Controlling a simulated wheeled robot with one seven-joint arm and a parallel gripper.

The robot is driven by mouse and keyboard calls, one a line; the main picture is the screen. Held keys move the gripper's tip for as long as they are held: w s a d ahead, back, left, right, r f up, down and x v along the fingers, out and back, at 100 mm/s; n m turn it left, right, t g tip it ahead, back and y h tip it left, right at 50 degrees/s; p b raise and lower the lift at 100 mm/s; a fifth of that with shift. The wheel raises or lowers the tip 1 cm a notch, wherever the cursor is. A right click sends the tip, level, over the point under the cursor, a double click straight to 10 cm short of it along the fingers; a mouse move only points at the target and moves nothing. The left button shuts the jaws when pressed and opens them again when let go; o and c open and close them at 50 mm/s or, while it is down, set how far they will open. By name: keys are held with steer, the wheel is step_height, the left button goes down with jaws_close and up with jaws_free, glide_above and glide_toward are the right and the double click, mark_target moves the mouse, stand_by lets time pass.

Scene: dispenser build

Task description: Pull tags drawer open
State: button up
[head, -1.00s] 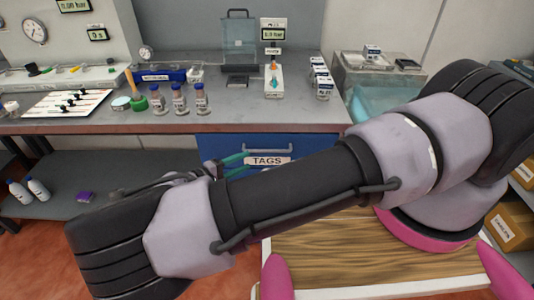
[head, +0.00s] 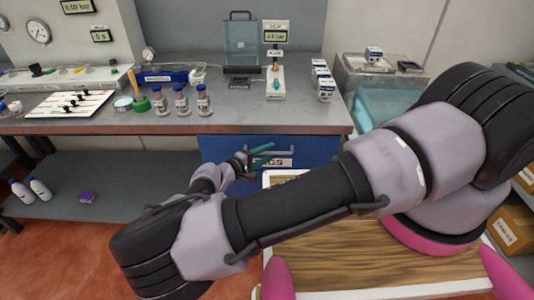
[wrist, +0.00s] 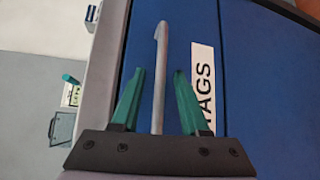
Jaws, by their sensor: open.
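The tags drawer is a blue front (head: 216,147) under the bench top, with a white TAGS label (head: 285,163) partly hidden by my arm in the head view. In the wrist view the blue drawer front (wrist: 240,60) fills the right side, with the label (wrist: 203,85) turned sideways. Its grey bar handle (wrist: 159,70) runs between the two green fingers of my gripper (wrist: 156,75). The fingers are open, one on each side of the bar, with a gap visible on both sides. In the head view my gripper (head: 260,155) is in front of the drawer.
The grey bench top (head: 230,115) above the drawer holds several vials (head: 181,100) and a small stand (head: 275,85). A lower shelf (head: 120,170) is at the left. A wooden-topped surface (head: 350,255) is below my arm.

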jaws_close()
stand_by(1.4)
